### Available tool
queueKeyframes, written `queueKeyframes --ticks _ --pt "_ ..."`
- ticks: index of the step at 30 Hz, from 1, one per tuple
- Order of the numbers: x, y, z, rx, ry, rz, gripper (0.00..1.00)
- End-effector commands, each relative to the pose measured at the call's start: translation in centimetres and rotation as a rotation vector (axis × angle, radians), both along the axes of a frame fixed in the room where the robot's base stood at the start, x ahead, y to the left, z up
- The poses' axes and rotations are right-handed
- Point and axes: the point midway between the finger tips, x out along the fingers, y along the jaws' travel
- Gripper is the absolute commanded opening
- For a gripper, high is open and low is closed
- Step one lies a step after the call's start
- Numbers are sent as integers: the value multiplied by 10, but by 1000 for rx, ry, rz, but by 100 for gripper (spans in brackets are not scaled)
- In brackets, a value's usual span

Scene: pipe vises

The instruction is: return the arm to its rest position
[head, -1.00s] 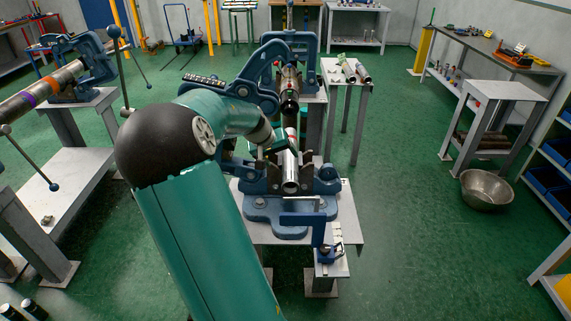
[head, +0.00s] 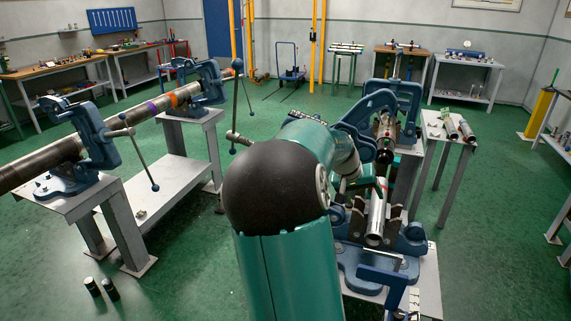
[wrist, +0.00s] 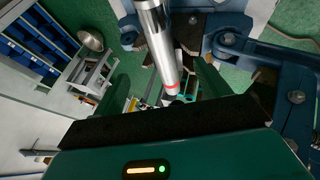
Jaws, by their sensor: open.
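My gripper (wrist: 163,88) is open. In the wrist view its two green fingers stand apart, left and right of the end of a silver pipe (wrist: 157,40) with a red ring; I cannot tell whether they touch it. In the head view my gripper is mostly hidden behind my arm and the vise parts. The silver pipe (head: 376,222) lies in the jaws of a blue vise (head: 365,283) on a grey stand (head: 429,275). My bent arm reaches from the bottom middle towards this vise.
A second blue vise (head: 384,100) stands just behind. At the left, a long pipe (head: 140,112) rests in two vises on a grey bench (head: 160,190). A small table (head: 432,122) with pipe pieces stands at the right.

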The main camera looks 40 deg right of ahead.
Motion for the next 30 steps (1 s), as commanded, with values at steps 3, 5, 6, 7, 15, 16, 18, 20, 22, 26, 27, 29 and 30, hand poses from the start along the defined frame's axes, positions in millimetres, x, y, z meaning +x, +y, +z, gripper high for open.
queueKeyframes --ticks 3,5,6,7,15,16,18,20,22,26,27,29,30 --pt "0 0 0 0 0 0 75" --pt "0 0 0 0 0 0 75" --pt "0 1 0 1 -1 2 75" --pt "1 2 0 4 -4 4 75" --pt "35 83 -1 143 -122 147 75" --pt "40 99 1 166 -139 175 75" --pt "50 137 6 215 -178 246 75" --pt "57 169 11 251 -207 309 75" --pt "61 208 18 287 -236 387 75" --pt "60 278 34 340 -277 533 75" --pt "58 299 38 351 -286 581 75" --pt "52 330 45 364 -299 652 75" --pt "47 350 49 369 -306 699 75"
